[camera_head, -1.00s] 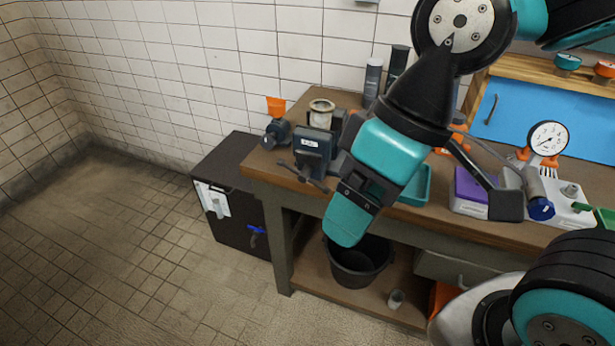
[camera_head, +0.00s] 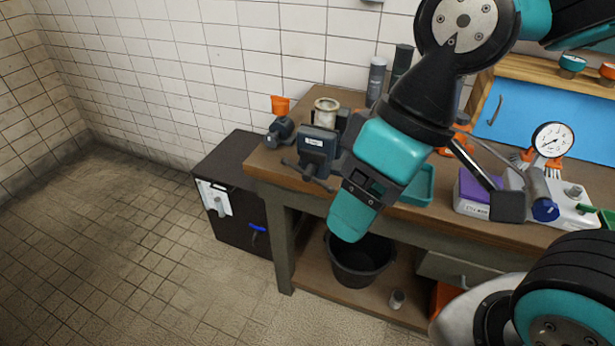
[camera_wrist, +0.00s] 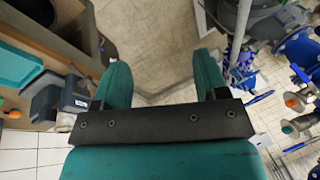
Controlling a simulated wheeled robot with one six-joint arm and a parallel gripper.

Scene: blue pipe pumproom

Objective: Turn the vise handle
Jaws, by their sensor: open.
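The dark grey vise (camera_head: 316,146) is fixed at the left front corner of the workbench. Its bar-shaped handle (camera_head: 309,173) sticks out at the front, below the vise body, tilted down to the right. My gripper (camera_head: 352,214) is to the right of the handle and apart from it, pointing down in front of the bench edge. In the wrist view my gripper (camera_wrist: 162,70) is open, with two teal fingers and nothing between them. The vise (camera_wrist: 75,100) shows at the left there, outside the fingers. The handle is hard to make out in that view.
The wooden workbench (camera_head: 268,172) carries a teal tray (camera_head: 420,186), a purple-topped box (camera_head: 474,190) and a pressure gauge (camera_head: 552,140). A black bucket (camera_head: 358,270) stands on the lower shelf. A dark cabinet (camera_head: 229,172) stands left of the bench. The floor at left is clear.

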